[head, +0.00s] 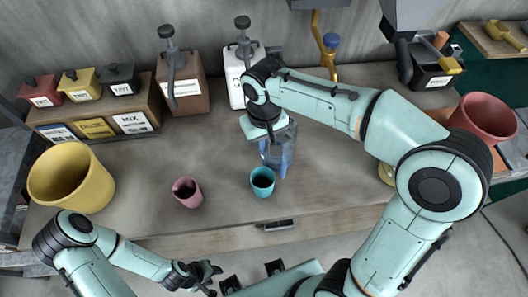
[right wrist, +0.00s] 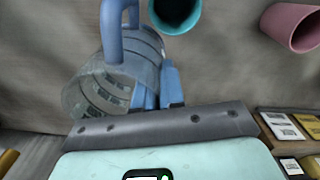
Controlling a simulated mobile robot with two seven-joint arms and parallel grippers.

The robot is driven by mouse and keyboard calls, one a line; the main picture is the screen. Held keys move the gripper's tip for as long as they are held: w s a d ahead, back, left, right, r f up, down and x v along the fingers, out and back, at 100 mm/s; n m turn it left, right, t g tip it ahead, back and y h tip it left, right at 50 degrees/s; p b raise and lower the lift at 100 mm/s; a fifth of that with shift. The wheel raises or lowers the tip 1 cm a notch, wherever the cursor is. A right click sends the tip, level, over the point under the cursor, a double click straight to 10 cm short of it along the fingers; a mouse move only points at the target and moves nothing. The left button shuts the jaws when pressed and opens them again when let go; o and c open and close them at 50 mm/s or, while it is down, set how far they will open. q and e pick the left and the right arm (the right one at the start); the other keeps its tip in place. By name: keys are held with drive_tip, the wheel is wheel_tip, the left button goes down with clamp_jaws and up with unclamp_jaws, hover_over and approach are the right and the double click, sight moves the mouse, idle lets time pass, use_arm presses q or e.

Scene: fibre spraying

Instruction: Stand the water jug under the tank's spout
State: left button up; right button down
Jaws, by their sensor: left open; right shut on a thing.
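The water jug (head: 279,150) is clear with blue parts and stands or hangs at the middle of the counter, partly hidden by my right arm. In the right wrist view the jug (right wrist: 108,85) shows its open, see-through body and blue handle. My right gripper (right wrist: 156,88) is shut on the jug; I cannot tell exactly which part it grips. A yellow spout (head: 319,28) with a blue knob hangs from a grey tank (head: 320,3) at the top edge, behind and right of the jug. My left gripper (head: 208,275) is open and empty, below the counter's front edge.
A teal cup (head: 263,181) stands just in front of the jug, and a pink cup (head: 187,192) farther left. A yellow pot (head: 71,178) is at the left. Brown (head: 183,85) and white (head: 238,88) pump bottles stand behind. A grey hopper (head: 412,14) hangs at the right.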

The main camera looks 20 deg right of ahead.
sight(264, 162)
drive_tip(key=shift+f+b, duration=0.3)
drive_tip(key=shift+f, duration=2)
drive_tip(key=shift+f, duration=0.15)
drive_tip(key=c, duration=1.2)
unclamp_jaws()
drive_tip(key=shift+c, duration=0.2)
